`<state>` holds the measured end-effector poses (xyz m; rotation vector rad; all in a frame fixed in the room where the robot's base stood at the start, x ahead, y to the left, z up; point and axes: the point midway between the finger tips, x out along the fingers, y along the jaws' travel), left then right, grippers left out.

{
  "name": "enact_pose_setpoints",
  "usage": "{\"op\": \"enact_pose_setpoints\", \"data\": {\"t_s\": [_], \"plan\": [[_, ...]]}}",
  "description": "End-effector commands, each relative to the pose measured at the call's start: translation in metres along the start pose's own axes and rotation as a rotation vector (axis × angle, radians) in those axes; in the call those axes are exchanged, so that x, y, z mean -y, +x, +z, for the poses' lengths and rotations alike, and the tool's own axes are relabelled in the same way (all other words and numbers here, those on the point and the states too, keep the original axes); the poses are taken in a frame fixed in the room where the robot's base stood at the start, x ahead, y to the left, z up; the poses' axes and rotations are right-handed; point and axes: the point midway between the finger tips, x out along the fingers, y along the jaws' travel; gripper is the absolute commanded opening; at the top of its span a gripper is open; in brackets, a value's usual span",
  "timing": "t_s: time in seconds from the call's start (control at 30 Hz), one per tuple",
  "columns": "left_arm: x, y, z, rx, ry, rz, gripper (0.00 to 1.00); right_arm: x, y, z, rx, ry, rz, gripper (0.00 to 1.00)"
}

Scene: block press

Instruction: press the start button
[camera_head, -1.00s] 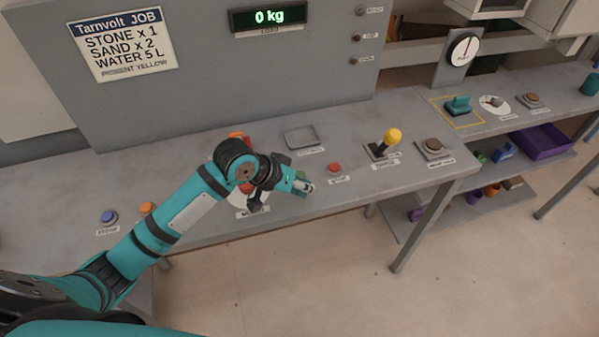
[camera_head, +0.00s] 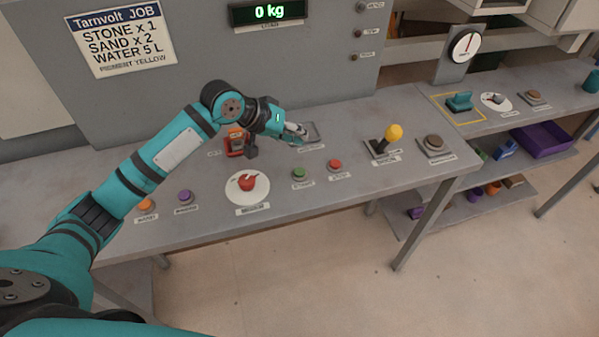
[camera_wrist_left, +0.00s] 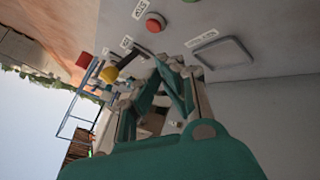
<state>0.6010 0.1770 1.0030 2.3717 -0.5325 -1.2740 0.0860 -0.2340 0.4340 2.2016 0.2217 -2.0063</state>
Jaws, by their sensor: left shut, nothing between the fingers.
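The green button (camera_head: 299,174), likely the start button, sits on the grey bench beside a red button (camera_head: 335,165). Its small label is hard to read. My left gripper (camera_head: 302,134) is shut and empty, behind the green button and in front of part of the shallow grey tray (camera_head: 313,129). In the left wrist view my gripper (camera_wrist_left: 172,68) points over the bench near the tray's frame (camera_wrist_left: 222,55). The red button (camera_wrist_left: 155,23) shows near the top there, and the green one (camera_wrist_left: 191,1) is cut by the top edge. My right gripper is not in view.
A yellow-knobbed lever (camera_head: 393,133) and a brown button (camera_head: 435,144) stand to the right. A red dial on a white disc (camera_head: 247,187), a purple button (camera_head: 185,196) and an orange button (camera_head: 146,205) are to the left. An orange-red object (camera_head: 236,141) stands behind the dial.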

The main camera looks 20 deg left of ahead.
Motion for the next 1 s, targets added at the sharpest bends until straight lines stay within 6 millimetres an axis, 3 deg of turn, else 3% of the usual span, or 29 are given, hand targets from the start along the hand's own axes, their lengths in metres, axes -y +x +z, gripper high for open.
{"op": "enact_pose_setpoints", "data": {"t_s": [0.5,1.0], "plan": [[0.032,0.043,0.032,0.0,0.001,0.0,0.0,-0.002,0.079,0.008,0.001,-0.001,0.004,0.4],[0.041,0.056,0.041,0.001,0.0,-0.001,0.0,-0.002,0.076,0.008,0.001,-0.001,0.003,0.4]]}}
